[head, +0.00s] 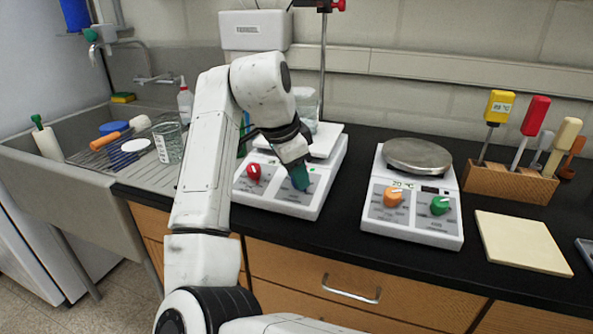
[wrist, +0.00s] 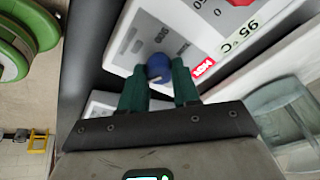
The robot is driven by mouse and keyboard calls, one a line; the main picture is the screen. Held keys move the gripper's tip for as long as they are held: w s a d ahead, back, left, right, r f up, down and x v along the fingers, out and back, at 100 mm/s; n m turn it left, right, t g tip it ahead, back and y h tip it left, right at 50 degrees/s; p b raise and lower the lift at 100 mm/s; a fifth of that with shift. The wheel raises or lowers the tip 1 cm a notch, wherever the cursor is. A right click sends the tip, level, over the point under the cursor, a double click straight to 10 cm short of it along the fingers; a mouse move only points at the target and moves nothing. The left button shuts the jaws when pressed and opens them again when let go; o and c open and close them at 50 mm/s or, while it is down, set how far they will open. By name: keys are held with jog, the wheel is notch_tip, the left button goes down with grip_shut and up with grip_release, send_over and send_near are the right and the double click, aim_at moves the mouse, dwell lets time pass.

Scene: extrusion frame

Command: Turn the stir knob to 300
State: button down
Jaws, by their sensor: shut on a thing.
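A white stirring hot plate (head: 278,208) with a grey front panel stands on the black counter, left of the centre. Its red knob (head: 253,172) is on the panel's left side; it also shows at the top of the wrist view (wrist: 240,2). My gripper (head: 299,178) reaches down to the panel's right side and hides the knob there in the head view. In the wrist view, my green fingers (wrist: 160,84) are shut on a small blue knob (wrist: 158,66), one on each side. A pale mark shows on the knob. I cannot tell its dial setting.
A second hot plate (head: 412,228) with orange and green knobs stands to the right. Beyond it are a wooden tool block (head: 512,184) and a beige pad (head: 522,242). A glass beaker (wrist: 285,105) stands on the left plate. A sink (head: 55,165) is at the left.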

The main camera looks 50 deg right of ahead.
jog(key=c, duration=0.8)
grip_release()
jog(key=p+v, duration=0.1)
jog(key=v, duration=0.9)
jog(key=shift+a+r, duration=0.15)
jog(key=shift+r, duration=0.25)
